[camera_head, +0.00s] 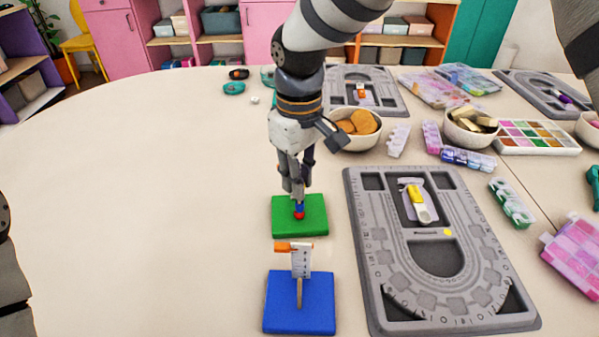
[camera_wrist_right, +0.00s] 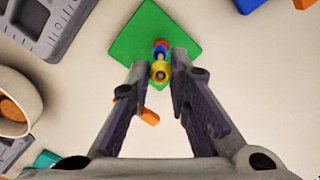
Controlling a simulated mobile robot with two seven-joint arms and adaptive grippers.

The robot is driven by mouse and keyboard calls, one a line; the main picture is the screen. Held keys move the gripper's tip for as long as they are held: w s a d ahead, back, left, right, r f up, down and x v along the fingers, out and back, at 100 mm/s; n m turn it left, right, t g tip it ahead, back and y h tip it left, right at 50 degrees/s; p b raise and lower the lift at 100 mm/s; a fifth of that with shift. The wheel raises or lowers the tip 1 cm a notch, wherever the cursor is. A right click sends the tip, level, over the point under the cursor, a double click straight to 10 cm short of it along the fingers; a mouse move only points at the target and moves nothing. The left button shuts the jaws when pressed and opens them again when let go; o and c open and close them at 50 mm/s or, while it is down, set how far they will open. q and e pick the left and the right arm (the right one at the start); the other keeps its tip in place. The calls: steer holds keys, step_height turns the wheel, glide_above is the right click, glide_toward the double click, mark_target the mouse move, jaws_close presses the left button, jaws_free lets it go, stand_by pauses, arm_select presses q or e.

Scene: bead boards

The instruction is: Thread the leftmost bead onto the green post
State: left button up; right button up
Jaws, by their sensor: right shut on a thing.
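The green board (camera_head: 316,226) lies on the table; in the wrist view it is a green square (camera_wrist_right: 135,40). A red bead (camera_head: 299,215) and a blue piece just above it stand near its middle. My right gripper (camera_head: 298,188) points down above the board, shut on a yellow bead (camera_wrist_right: 160,70) between its fingertips. The bead's hole faces the wrist camera. The green board's post is mostly hidden, and I cannot tell whether the yellow bead is around it. My left gripper is not in view.
A blue board (camera_head: 285,318) with a wooden post, white card and orange piece (camera_head: 290,247) stands in front. A grey bead tray (camera_head: 357,235) lies to the right. The table's left side is clear.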

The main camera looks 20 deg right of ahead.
steer(key=shift+f, duration=0.25)
steer(key=o, duration=0.8)
step_height(320, 180, up, 12)
stand_by(0.3)
